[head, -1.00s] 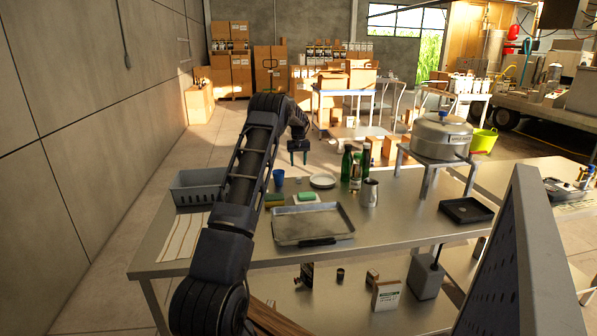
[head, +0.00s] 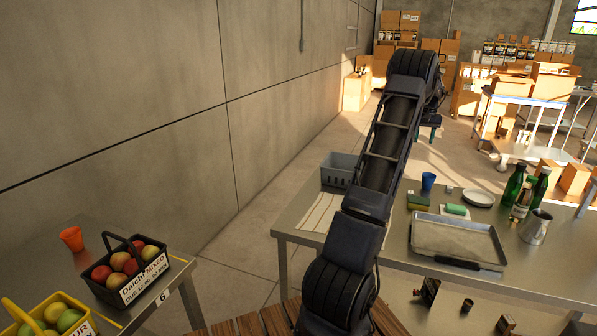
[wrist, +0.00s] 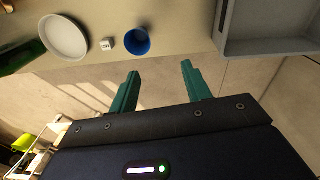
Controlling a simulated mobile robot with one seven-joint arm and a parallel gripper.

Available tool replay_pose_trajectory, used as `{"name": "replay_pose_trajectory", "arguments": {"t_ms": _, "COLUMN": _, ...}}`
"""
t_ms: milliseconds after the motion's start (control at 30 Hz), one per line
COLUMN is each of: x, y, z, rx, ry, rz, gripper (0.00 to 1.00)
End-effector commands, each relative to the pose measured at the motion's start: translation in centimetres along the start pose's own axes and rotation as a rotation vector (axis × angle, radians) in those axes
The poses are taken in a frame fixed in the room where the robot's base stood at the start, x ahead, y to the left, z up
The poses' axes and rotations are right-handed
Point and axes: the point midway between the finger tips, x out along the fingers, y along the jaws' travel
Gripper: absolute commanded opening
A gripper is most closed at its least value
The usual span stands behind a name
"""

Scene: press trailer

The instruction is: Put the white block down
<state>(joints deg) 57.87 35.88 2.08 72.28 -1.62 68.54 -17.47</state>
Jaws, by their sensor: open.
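The white block (wrist: 107,44) is a small cube standing on the metal table (wrist: 185,28), between a blue cup (wrist: 137,41) and a round white plate (wrist: 64,37) in the wrist view. In the head view the block (head: 449,189) is tiny, just right of the blue cup (head: 428,181). My gripper (wrist: 160,72) has teal fingers spread apart with nothing between them. It is off the table's far edge, apart from the block. In the head view my gripper (head: 429,133) hangs beyond the table, above the floor.
A grey crate (head: 338,170) stands at the table's left corner. A metal tray (head: 425,236), sponges (head: 418,202), green bottles (head: 513,184) and a steel jug (head: 535,228) are on the table. Fruit baskets (head: 126,268) stand on another table at left.

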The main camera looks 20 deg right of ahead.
Motion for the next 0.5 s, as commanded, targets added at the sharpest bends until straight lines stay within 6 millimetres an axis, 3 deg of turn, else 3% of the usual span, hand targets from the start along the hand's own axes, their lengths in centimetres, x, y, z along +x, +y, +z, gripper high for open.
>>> {"name": "replay_pose_trajectory", "arguments": {"t_ms": 33, "x": -1.8, "y": -2.8, "z": 0.5, "rx": -0.023, "ry": 0.012, "rz": 0.003, "gripper": 0.48}}
{"name": "replay_pose_trajectory", "arguments": {"t_ms": 100, "x": -3.8, "y": -6.2, "z": 1.4, "rx": -0.048, "ry": 0.024, "rz": 0.005, "gripper": 0.48}}
{"name": "replay_pose_trajectory", "arguments": {"t_ms": 267, "x": -7.8, "y": -13.4, "z": 4.2, "rx": -0.104, "ry": 0.052, "rz": 0.007, "gripper": 0.48}}
{"name": "replay_pose_trajectory", "arguments": {"t_ms": 500, "x": -12.8, "y": -23.1, "z": 10.3, "rx": -0.186, "ry": 0.097, "rz": 0.005, "gripper": 0.48}}
